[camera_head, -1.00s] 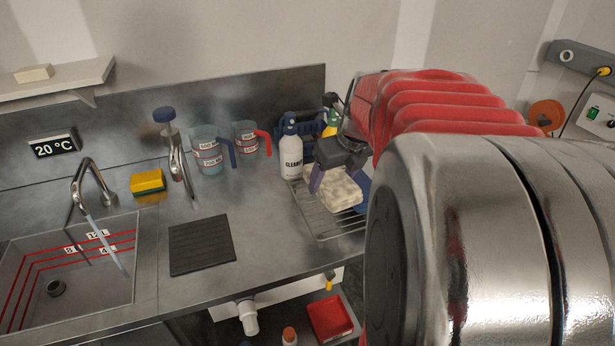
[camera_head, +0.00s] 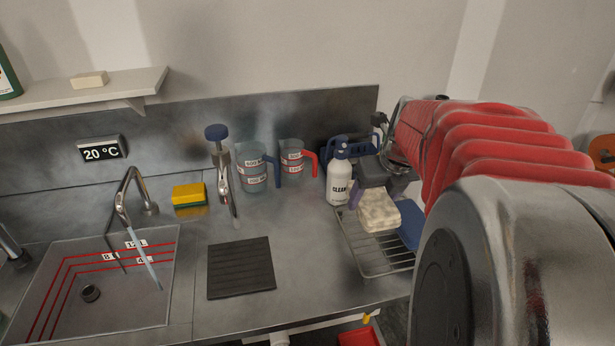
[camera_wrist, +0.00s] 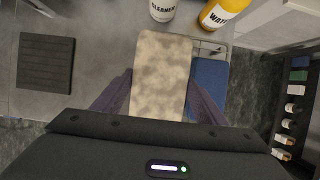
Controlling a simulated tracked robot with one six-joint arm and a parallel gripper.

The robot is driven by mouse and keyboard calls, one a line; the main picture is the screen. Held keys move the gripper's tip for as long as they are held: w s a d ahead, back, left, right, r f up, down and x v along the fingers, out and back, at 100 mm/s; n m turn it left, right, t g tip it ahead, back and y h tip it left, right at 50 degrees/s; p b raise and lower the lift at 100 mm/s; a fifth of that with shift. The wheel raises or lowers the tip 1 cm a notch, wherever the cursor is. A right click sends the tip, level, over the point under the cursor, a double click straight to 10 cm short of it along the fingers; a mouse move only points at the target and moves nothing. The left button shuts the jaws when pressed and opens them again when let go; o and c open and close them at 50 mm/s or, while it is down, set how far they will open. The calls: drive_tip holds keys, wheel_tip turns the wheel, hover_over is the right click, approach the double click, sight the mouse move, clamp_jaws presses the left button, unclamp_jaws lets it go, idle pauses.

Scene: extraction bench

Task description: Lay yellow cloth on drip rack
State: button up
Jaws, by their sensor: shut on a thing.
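My gripper (camera_wrist: 160,95) is shut on a folded, mottled cream-yellow cloth (camera_wrist: 160,75), with one purple finger on each side of it. In the head view the cloth (camera_head: 379,213) is over the back part of the wire drip rack (camera_head: 380,262). I cannot tell whether it touches the wires. The front of the rack is bare. A blue cloth (camera_head: 410,222) lies on the rack just right of the held cloth, and it also shows in the wrist view (camera_wrist: 209,85). My arm hides the rack's right side.
A white cleaner bottle (camera_head: 339,180) stands close behind the rack's left end. A yellow bottle (camera_wrist: 221,14) is near it in the wrist view. Measuring jugs (camera_head: 254,170) stand further left. A black ribbed mat (camera_head: 241,268) lies between rack and sink (camera_head: 100,290).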

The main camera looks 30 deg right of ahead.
sight(380, 209)
wheel_tip(380, 209, down, 5)
drive_tip(key=shift+f, duration=0.1)
idle(0.3)
drive_tip(key=shift+f, duration=1.8)
drive_tip(key=shift+f, duration=0.1)
drive_tip(key=o, duration=1.2)
drive_tip(key=v, duration=1.2)
